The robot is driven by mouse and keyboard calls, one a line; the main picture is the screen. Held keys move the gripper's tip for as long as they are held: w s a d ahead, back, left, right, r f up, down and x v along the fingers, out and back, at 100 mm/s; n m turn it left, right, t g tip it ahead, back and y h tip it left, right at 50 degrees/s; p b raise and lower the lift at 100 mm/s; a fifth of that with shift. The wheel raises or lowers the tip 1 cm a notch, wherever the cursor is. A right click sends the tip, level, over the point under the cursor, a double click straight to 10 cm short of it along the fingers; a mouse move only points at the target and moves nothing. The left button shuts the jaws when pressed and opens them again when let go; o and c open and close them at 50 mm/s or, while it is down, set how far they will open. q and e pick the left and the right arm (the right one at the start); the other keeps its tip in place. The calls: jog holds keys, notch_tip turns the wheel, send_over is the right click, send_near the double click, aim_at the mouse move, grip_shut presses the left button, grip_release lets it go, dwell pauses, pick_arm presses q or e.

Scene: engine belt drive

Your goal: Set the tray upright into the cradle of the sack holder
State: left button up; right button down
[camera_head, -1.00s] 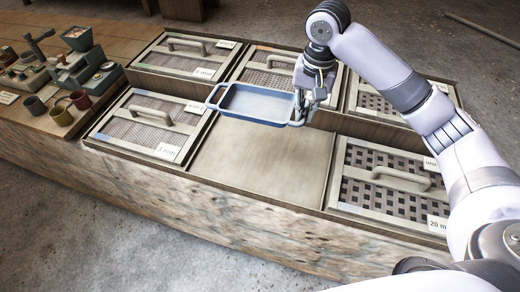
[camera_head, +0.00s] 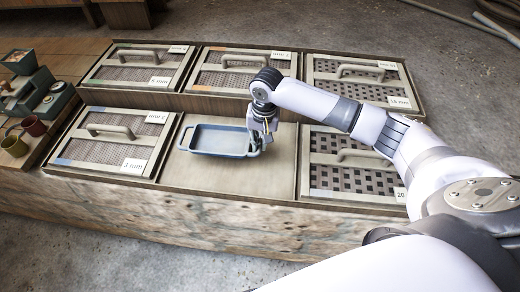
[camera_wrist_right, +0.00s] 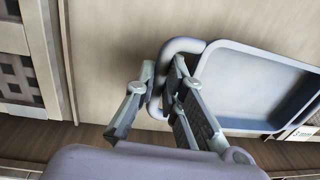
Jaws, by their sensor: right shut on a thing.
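The blue-grey tray (camera_head: 219,139) is a shallow rectangular pan with a loop handle at each end. It is open side up, roughly level, over the bare board in the front middle bay; I cannot tell whether it touches the board. My right gripper (camera_head: 257,148) is shut on the tray's right-hand handle. In the right wrist view the fingers (camera_wrist_right: 160,98) are at the handle loop (camera_wrist_right: 172,47), with the tray body (camera_wrist_right: 250,85) on the right. My left gripper is not in view. I cannot make out the sack holder or its cradle.
Framed sieves with raised handles surround the bare board (camera_head: 265,180), such as the 3 mm sieve (camera_head: 105,143) at left and the 20 mm sieve (camera_head: 340,165) at right. Cups (camera_head: 33,126) and small dark equipment (camera_head: 30,95) stand at the far left.

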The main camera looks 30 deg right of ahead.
aim_at(260, 157)
notch_tip(260, 157, down, 4)
jog(key=shift+r, duration=0.1)
jog(key=c, duration=1.7)
grip_release()
jog(key=shift+o, duration=0.2)
jog(key=shift+r, duration=0.1)
